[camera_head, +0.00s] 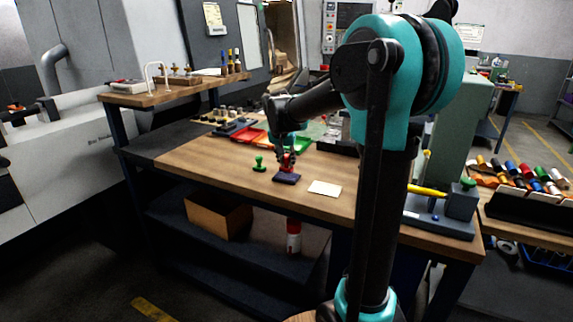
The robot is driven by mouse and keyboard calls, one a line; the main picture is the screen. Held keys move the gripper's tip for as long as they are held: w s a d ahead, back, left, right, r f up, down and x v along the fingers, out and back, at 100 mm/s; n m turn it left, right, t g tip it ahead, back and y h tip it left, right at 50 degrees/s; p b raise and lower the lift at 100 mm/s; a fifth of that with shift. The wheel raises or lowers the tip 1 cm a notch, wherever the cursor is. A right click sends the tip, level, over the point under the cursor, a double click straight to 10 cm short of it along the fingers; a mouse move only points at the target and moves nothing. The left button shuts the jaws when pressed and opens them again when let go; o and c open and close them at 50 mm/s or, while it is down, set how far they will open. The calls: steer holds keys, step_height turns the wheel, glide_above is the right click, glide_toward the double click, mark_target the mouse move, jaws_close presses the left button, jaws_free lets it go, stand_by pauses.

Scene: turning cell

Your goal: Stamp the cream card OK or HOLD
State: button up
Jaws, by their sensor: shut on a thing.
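The cream card (325,188) lies flat on the wooden workbench, near its front edge. A dark ink pad (286,178) lies on the bench to the left of the card. My gripper (286,158) points down over the pad and is shut on a red stamp (287,168). The stamp is upright at the pad; I cannot tell whether it touches it. A green stamp (259,164) stands on the bench to the left of the pad. No lettering on the stamps or card can be read at this size.
Red and green trays (251,139) lie behind my gripper. A grey device with a yellow handle (428,190) stands at the bench's right end. A raised wooden shelf (180,94) is at the back left. The bench (215,170) is clear left of the green stamp.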

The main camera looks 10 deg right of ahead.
steer(key=shift+r, duration=2.6)
